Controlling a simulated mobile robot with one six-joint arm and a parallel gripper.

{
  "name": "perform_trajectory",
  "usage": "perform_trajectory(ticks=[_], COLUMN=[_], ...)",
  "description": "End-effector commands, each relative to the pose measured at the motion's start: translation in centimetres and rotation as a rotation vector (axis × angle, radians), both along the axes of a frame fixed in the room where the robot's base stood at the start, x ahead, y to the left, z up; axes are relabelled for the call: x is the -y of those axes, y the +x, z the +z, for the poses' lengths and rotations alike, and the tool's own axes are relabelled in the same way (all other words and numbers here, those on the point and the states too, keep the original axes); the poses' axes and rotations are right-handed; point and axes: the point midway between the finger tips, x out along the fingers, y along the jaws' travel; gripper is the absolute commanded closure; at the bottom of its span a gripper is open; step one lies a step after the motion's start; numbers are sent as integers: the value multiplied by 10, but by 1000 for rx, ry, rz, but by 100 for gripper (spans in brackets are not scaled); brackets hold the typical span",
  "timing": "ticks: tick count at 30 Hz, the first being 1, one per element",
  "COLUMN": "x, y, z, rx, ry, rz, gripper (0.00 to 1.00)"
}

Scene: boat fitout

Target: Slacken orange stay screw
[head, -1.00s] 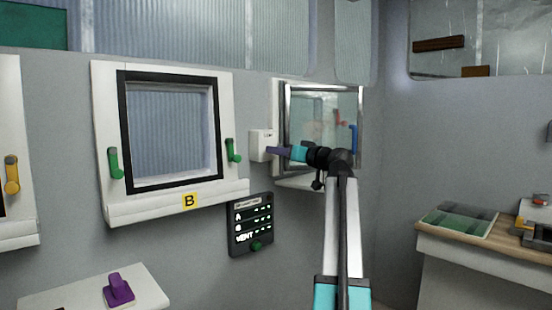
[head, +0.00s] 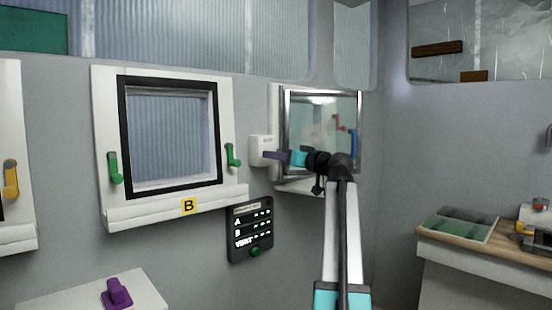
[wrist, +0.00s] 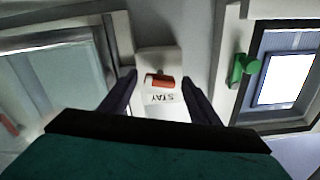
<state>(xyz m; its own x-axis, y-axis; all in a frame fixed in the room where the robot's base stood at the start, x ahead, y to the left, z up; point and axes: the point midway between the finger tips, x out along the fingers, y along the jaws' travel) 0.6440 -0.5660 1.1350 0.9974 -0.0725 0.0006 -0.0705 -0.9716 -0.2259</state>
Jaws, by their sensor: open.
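The orange stay screw (wrist: 160,81) is a short orange-red bar across a white box (wrist: 165,60) in the wrist view. A STAY label reads upside down beside it. In the head view the white stay box (head: 261,147) is on the wall between window B and the metal-framed window; the screw cannot be made out there. My gripper (wrist: 159,78) is open, its dark fingers on either side of the screw with visible gaps. It also shows in the head view (head: 274,155), in front of the box. I cannot tell how far the fingertips are from the box face.
The metal-framed window (head: 321,92) with a blue handle (head: 351,140) is right of the box. Window B (head: 108,190) has green handles (head: 232,156). A status panel (head: 250,229) is below.

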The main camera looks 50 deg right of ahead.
Motion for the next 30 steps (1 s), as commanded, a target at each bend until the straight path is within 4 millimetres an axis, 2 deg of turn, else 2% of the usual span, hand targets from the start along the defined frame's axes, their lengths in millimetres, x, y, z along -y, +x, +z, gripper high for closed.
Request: perform_trajectory(ticks=[8, 24, 30], x=[-2, -8, -10], y=[-21, -104, -127], z=[0, 1, 1], rx=[0, 1, 2], ry=[0, -1, -1], rz=[-2, -3, -1], gripper=[44, 44, 44])
